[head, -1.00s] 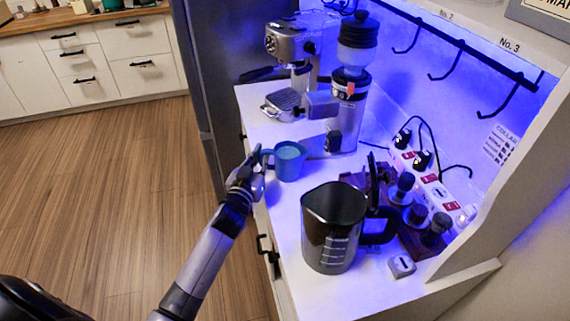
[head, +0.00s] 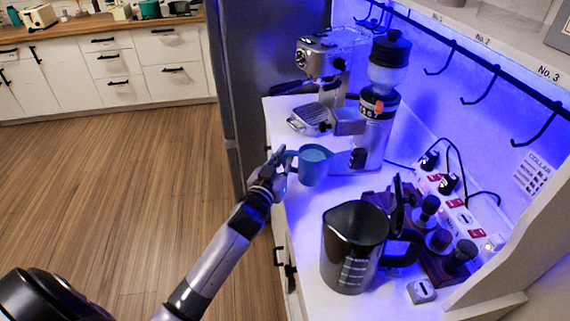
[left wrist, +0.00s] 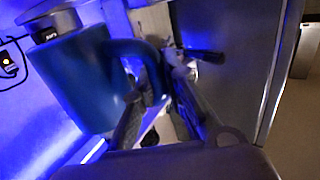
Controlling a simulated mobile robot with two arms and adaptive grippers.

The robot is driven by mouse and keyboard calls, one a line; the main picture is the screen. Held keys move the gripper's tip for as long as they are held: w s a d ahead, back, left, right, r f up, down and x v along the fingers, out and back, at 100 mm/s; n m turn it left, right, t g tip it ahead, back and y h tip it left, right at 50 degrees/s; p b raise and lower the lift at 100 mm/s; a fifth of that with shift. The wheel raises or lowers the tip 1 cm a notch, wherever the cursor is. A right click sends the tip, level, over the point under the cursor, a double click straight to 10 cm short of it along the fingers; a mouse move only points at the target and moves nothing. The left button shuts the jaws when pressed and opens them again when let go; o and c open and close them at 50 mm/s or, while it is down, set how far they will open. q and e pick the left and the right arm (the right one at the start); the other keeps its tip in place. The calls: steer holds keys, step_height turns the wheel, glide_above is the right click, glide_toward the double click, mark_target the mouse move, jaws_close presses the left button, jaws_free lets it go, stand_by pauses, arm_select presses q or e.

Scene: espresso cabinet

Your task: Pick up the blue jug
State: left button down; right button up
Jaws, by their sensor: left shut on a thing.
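The blue jug (head: 314,168) is upright at the left edge of the white counter in the head view, with its handle toward the left. My left gripper (head: 281,168) is shut on that handle. The jug appears slightly raised off the counter. In the left wrist view the jug (left wrist: 82,85) fills the left side, and its handle passes between the fingers of my left gripper (left wrist: 160,85). The jug's far side is hidden. My right gripper is not in view.
A dark steel jug (head: 353,245) stands in front, beside a stand of coffee tools (head: 440,240). A grinder (head: 376,120) and an espresso machine (head: 328,75) stand behind the blue jug. A power strip (head: 465,215) lies along the wall. Open floor (head: 110,210) lies to the left.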

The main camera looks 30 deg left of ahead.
arm_select(q)
step_height(320, 180, up, 16)
stand_by(1.1)
